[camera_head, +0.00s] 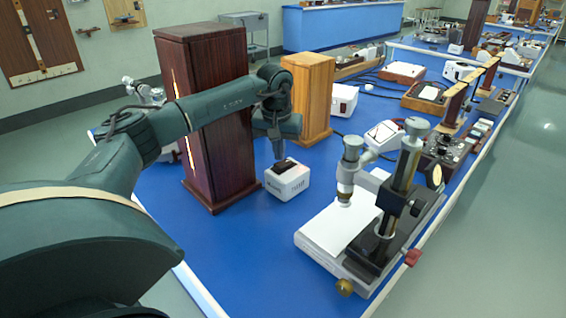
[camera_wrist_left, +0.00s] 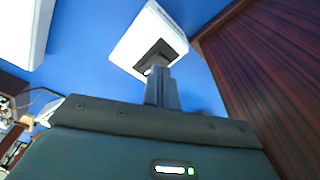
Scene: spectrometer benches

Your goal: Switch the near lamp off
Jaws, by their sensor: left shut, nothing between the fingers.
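A small white box (camera_head: 288,181) with a black switch on its top (camera_head: 284,166) stands on the blue bench, just right of a tall dark wooden housing (camera_head: 222,160). A narrow strip of light (camera_head: 190,150) glows on the housing's left side. My left gripper (camera_head: 279,157) points down at the box from above, its fingers shut and empty, with the tips at or just above the switch. In the left wrist view the fingers (camera_wrist_left: 158,72) overlap the black switch (camera_wrist_left: 154,57) of the white box (camera_wrist_left: 135,45). Whether they touch cannot be told. The right gripper is out of view.
A lighter wooden housing (camera_head: 309,95) stands behind the white box. A microscope-like instrument (camera_head: 385,205) on a pale base stands at the right front. More boxes and instruments fill the bench behind. The blue surface in front of the white box is clear.

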